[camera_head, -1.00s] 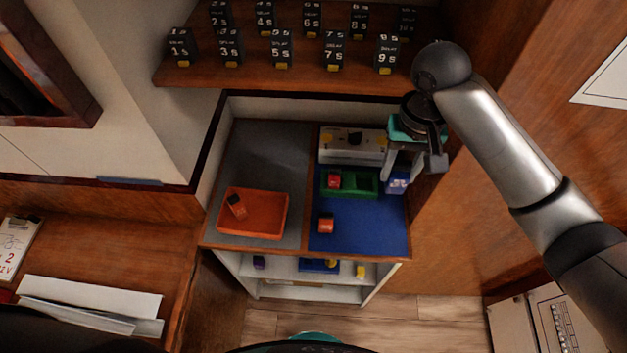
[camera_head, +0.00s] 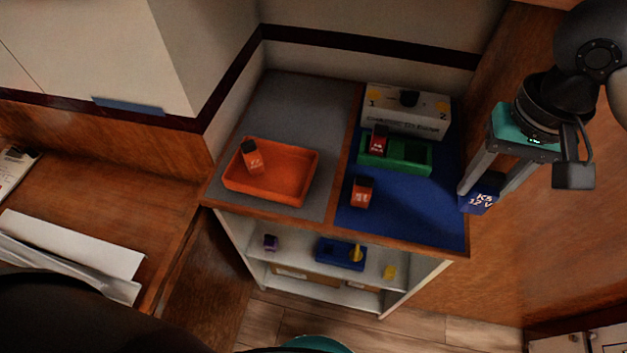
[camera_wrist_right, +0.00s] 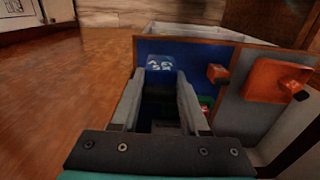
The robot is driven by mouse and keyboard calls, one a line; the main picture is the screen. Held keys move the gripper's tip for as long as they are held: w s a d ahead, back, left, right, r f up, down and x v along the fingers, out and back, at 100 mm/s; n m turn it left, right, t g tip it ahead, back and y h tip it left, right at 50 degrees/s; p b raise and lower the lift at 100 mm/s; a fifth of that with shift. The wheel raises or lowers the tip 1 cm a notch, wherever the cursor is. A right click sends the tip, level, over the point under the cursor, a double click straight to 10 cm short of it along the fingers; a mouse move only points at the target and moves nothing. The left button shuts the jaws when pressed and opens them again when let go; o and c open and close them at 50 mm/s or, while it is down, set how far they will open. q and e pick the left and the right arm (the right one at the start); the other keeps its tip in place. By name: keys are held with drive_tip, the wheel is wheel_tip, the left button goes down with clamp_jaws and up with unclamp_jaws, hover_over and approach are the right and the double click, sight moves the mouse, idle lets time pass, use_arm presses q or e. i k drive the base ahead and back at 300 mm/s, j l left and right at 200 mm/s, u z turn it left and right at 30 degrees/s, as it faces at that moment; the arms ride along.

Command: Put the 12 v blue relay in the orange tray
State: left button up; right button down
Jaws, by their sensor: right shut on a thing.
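The blue relay (camera_head: 482,196), marked "K5 12 V", is between the fingers of my right gripper (camera_head: 484,190). The gripper is shut on it and holds it at the right edge of the blue mat (camera_head: 420,218). The relay also shows in the right wrist view (camera_wrist_right: 160,63), at the fingertips. The orange tray (camera_head: 262,192) sits on the grey left half of the bench top and holds one red-orange relay (camera_head: 252,156). My right gripper is well to the right of the tray. My left gripper is not in view.
A green tray (camera_head: 412,163) holding a red relay (camera_head: 379,140) stands on the blue mat. Another red-orange relay (camera_head: 362,192) lies in front of it. A white box with a dark knob (camera_head: 408,110) stands behind. A lower shelf (camera_head: 300,256) holds small items.

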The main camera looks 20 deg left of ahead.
sight(291, 178)
drive_tip(key=k+l+u, duration=0.1)
drive_tip(key=u, duration=0.8)
